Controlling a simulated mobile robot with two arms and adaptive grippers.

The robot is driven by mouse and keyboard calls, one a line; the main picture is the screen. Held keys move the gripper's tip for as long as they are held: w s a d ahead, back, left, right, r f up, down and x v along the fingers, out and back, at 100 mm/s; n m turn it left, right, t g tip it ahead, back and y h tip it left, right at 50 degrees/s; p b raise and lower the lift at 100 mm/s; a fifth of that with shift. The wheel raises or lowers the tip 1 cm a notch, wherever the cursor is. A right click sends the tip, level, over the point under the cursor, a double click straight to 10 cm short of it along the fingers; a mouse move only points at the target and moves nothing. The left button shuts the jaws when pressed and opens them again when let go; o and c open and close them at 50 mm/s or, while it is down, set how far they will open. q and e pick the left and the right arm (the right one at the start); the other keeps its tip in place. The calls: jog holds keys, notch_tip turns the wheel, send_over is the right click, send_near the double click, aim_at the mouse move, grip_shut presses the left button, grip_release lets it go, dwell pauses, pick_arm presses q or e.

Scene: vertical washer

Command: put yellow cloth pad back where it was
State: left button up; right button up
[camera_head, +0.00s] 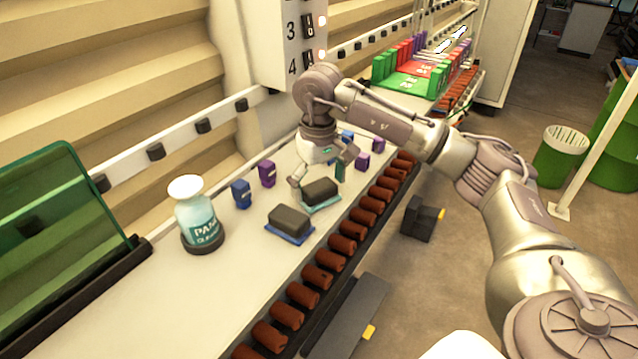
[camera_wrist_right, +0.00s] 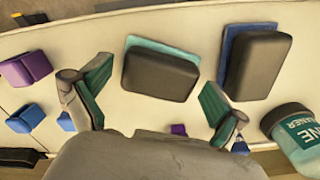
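No yellow cloth pad shows in either view. My right gripper (camera_head: 318,178) is open above the white work surface, with its fingers on either side of a dark grey block on a teal base (camera_head: 321,193). In the right wrist view the same teal-based block (camera_wrist_right: 160,72) sits between the spread fingers (camera_wrist_right: 154,97), and I see no grip on it. A second dark grey block on a blue base (camera_head: 290,222) lies beside it, nearer; it also shows in the right wrist view (camera_wrist_right: 257,65). My left gripper is not in view.
A cleaner bottle (camera_head: 196,215) stands to the left. Small blue (camera_head: 241,194) and purple (camera_head: 267,173) blocks stand behind the pads. Brown rollers (camera_head: 342,244) line the front edge. Green and red blocks (camera_head: 420,75) stand farther back. The surface near the bottle is clear.

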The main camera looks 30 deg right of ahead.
aim_at(318, 185)
jog(key=shift+r, duration=0.1)
jog(key=shift+r+b, duration=0.3)
jog(key=shift+r, duration=0.05)
notch_tip(318, 185, up, 3)
jog(key=shift+w+b, duration=0.1)
jog(key=shift+b, duration=0.6)
notch_tip(318, 185, up, 8)
jog(key=shift+p, duration=0.4)
